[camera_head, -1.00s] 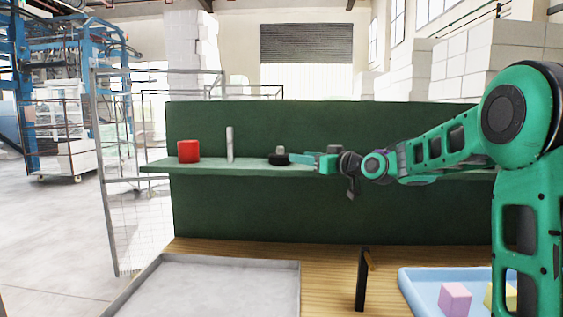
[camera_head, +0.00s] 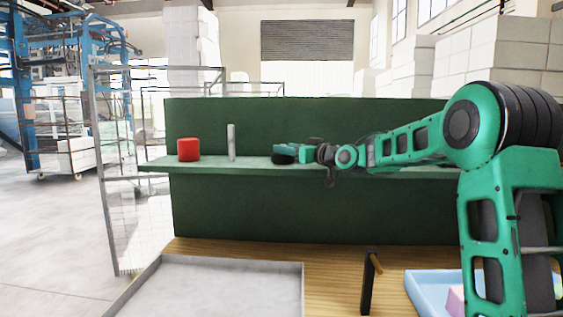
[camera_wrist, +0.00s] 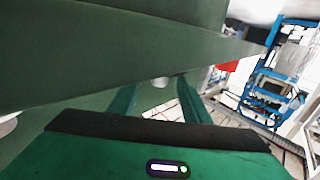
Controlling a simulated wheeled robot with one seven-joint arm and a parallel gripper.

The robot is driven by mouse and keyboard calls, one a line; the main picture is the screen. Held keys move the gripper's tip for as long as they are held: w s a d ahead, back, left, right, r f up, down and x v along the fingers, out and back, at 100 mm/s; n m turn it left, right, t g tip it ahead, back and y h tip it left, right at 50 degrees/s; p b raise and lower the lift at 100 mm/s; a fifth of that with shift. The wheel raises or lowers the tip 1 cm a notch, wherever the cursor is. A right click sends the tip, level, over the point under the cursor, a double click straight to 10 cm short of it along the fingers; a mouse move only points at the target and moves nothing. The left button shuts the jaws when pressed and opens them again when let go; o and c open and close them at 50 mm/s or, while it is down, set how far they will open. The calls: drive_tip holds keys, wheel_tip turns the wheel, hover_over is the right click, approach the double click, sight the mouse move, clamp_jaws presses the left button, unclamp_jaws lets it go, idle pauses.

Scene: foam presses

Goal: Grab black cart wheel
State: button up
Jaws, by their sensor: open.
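The black cart wheel (camera_head: 281,159) sits on the green shelf in the head view, right of the upright grey rod. My gripper (camera_head: 279,149) reaches in from the right at shelf height, and its tip overlaps the wheel and hides its upper part. In the wrist view my gripper (camera_wrist: 158,90) has its two green fingers apart with nothing clearly held between them. A small pale grey piece shows just past the fingertips; I cannot tell whether it belongs to the wheel. Whether the fingers touch the wheel cannot be seen.
The green shelf (camera_head: 215,165) also bears a red cylinder-like object (camera_head: 188,149) and the upright grey rod (camera_head: 231,142) at left. Below are a grey tray (camera_head: 235,285), a black upright bracket (camera_head: 367,283) and a blue tray (camera_head: 424,289). The green panel stands behind the shelf.

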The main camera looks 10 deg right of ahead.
drive_tip(key=shift+x, duration=1.5)
clamp_jaws()
